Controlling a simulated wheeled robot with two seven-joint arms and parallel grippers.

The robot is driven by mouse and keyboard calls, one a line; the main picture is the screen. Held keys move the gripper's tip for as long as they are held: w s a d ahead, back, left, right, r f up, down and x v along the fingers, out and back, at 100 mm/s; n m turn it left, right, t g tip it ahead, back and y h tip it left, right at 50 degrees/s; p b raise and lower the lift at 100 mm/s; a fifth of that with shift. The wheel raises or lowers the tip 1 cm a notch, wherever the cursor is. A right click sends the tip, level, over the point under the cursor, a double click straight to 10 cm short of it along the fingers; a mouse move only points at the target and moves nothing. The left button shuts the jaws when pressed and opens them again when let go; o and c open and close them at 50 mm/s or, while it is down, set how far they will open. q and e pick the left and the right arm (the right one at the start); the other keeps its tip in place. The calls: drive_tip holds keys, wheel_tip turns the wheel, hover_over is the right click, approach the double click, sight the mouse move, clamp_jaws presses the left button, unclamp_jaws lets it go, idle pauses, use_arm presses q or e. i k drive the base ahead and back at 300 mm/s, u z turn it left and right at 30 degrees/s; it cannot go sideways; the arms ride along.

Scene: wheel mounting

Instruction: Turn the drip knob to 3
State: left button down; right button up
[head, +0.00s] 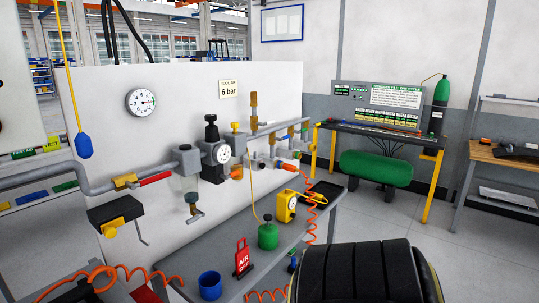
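An air line unit is mounted on the white panel (285,85). It has a grey-topped filter (186,160) with a bowl, a black regulator with a round gauge (222,153) and a black top knob (211,121). To their right is a small yellow knob (235,127) on a further body; this may be the drip knob. Its scale and setting are too small to read. Neither of my grippers shows in the head view, and nothing of mine touches the unit.
A grey bench (215,257) below holds a blue cup (210,285), a red tag (243,258), a green can (268,235) and a yellow device (287,206). A black tyre (355,272) fills the bottom right. Orange hoses (130,272) coil at the lower left.

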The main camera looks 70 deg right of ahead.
sight(234, 126)
drive_tip(key=z, duration=2.75)
drive_tip(key=k, duration=0.95)
drive_tip(key=z, duration=1)
drive_tip(key=i, duration=1.95)
drive_tip(key=u, duration=1.6)
drive_tip(key=i, duration=1.05)
drive_tip(key=u, duration=1.5)
drive_tip(key=i, duration=0.2)
drive_tip(key=u, duration=0.1)
